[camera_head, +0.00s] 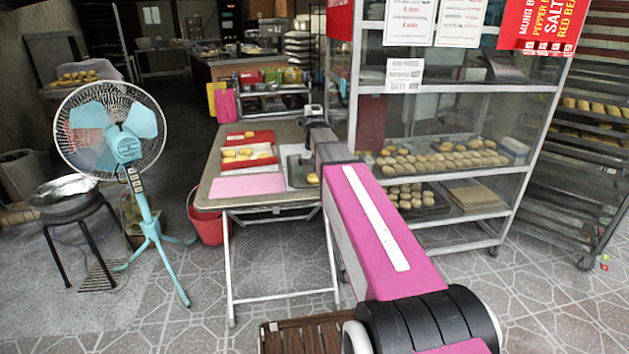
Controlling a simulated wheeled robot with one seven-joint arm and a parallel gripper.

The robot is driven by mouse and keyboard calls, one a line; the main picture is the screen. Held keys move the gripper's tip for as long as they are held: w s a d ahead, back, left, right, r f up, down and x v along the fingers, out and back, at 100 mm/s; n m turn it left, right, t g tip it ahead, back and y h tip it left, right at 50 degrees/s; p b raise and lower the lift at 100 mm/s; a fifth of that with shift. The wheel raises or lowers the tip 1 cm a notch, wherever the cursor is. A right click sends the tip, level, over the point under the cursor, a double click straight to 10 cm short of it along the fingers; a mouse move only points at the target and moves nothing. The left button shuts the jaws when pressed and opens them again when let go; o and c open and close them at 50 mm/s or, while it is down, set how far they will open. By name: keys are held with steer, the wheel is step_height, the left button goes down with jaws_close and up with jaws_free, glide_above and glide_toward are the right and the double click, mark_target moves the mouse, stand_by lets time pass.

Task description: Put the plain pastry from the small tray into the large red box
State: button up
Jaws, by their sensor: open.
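The folding table (213,190) holds a large red box (268,165) with several golden pastries in it. To its right is a small dark tray (294,178). A golden pastry (312,178) lies on this tray at its right side; its surface is too small to judge in detail. My gripper (307,157) is above the small tray, near the pastry and apart from the red box. My gripper is open, with nothing visible in it. My arm hides the right edge of the tray and table.
A pink sheet (247,184) lies at the table's front. A glass display rack (440,178) with pastry trays stands close on the right. A blue fan (125,145) stands at left, and a red bucket (207,222) sits beside the table.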

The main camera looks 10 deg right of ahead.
step_height(320, 180, down, 2)
steer(key=shift+f, duration=0.2)
steer(key=c, duration=1)
steer(key=shift+r, duration=0.15)
